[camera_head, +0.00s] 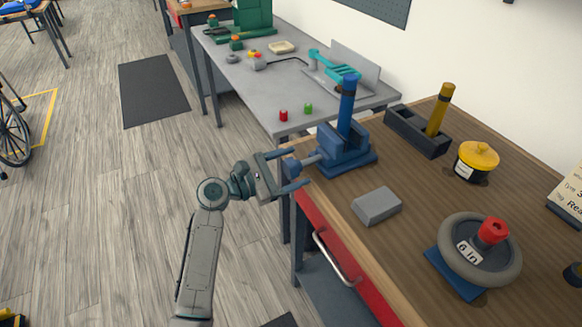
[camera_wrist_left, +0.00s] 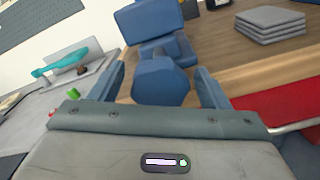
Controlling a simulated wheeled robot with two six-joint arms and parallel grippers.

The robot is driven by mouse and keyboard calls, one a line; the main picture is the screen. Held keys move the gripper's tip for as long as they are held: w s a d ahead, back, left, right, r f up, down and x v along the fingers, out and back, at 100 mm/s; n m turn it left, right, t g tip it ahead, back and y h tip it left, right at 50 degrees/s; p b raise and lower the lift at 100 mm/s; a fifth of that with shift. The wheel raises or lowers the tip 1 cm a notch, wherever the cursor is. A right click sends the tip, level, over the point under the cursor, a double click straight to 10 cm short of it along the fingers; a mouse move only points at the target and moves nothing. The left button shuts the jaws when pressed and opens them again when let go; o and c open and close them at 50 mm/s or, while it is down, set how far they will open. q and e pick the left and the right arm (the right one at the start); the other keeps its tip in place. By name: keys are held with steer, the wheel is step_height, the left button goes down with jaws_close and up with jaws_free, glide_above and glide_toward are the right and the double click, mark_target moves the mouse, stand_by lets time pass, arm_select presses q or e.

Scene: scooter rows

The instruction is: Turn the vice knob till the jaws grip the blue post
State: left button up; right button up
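The blue vice (camera_head: 345,155) stands at the near left corner of the wooden bench. The blue post (camera_head: 347,105), with a dark band near its top, rises upright between the jaws; I cannot tell whether both jaws touch it. The vice knob (camera_wrist_left: 160,80) is a faceted blue block at the end of the screw, facing my left gripper. My left gripper (camera_head: 292,169) is open, its fingers on either side of the knob. The left wrist view shows a small gap between each finger and the knob. My right gripper is in neither view.
A dark holder (camera_head: 417,133) with a yellow post, a yellow-lidded jar (camera_head: 476,161) and a handwheel (camera_head: 451,249) stand further right. A red drawer (camera_head: 340,260) is below the bench edge.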

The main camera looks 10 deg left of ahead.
arm_select(q)
steer(key=shift+s+a, duration=0.15)
steer(key=shift+a, duration=0.1)
steer(key=b+v, duration=0.1)
steer(key=v, duration=0.9)
steer(key=shift+b, duration=0.4)
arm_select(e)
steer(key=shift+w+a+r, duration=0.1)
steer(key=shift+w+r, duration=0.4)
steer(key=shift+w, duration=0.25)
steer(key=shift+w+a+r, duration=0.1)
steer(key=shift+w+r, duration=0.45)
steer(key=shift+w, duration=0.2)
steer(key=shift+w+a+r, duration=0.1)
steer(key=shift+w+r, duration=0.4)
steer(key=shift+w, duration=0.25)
arm_select(q)
steer(key=shift+s, duration=0.1)
